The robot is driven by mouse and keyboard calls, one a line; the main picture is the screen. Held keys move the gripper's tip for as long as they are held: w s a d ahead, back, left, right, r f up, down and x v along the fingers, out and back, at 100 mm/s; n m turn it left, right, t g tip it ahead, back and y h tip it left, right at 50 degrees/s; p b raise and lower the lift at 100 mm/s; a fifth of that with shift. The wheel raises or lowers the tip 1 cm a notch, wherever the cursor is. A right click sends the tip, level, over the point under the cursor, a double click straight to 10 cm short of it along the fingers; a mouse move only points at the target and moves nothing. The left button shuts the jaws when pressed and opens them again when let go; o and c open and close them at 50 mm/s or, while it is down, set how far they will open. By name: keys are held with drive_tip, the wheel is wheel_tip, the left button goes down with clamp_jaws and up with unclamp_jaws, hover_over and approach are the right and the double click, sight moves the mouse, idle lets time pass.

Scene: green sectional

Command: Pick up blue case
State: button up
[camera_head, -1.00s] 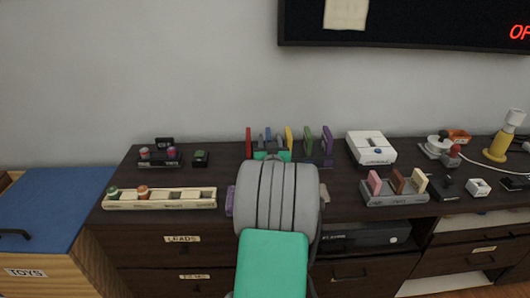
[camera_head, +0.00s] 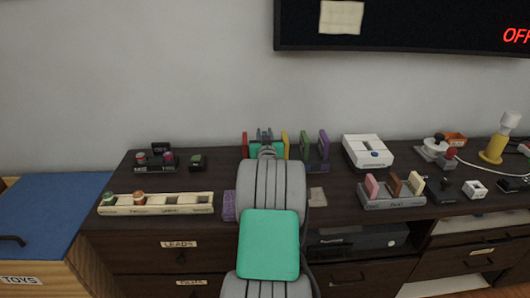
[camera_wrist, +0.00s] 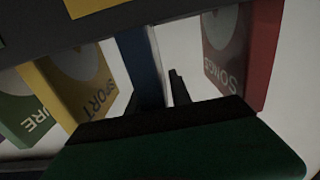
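The blue case (camera_wrist: 138,65) stands upright and edge-on near the middle of the wrist view, between the yellow SPORT case (camera_wrist: 75,85) and the red SONGS case (camera_wrist: 240,50). In the head view my gripper (camera_head: 265,136) is at the back of the dark cabinet, between the red case (camera_head: 245,145) and the yellow case (camera_head: 285,145), and hides the blue case. In the wrist view one dark finger shows just right of the blue case, with a pale gap between them. The gripper looks open around or beside the case.
A green case (camera_head: 304,145) and a purple case (camera_head: 323,145) stand right of the yellow one. A white box (camera_head: 367,152) is farther right. A long pale tray (camera_head: 180,210) lies front left. The wall is close behind; a dark screen (camera_head: 420,25) hangs above.

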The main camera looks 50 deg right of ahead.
clamp_jaws()
idle(1.0)
